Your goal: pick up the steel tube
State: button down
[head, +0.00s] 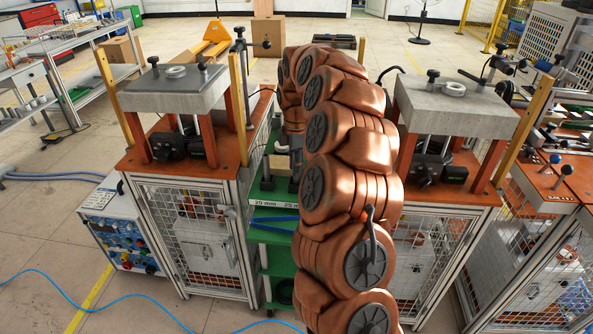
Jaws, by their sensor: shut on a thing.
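My gripper (296,168) shows only in part, as a dark shape at the left edge of my copper-coloured arm, over the green cart between the two heater stations. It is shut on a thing. A small grey piece (282,148) shows beside it and looks like the end of the steel tube. My arm hides most of the gripper and anything to its right, so I cannot see how the tube sits in the fingers.
A tan block (280,165) lies on the green cart (268,190), next to my gripper. A station with a grey top plate (160,95) stands on the left, and another plate (470,112) on the right. A blue hose (90,292) crosses the floor.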

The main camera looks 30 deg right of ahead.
jog(key=s+a+r+b, duration=0.1)
jog(key=s+a+r, duration=0.15)
jog(key=s, duration=0.45)
jog(key=s+a+r+b, duration=0.1)
jog(key=s+a, duration=0.3)
jog(key=s, duration=0.4)
notch_tip(320, 180, up, 7)
jog(key=p, duration=0.3)
jog(key=shift+w+a, duration=0.2)
jog(key=shift+w, duration=0.1)
dwell(0.7)
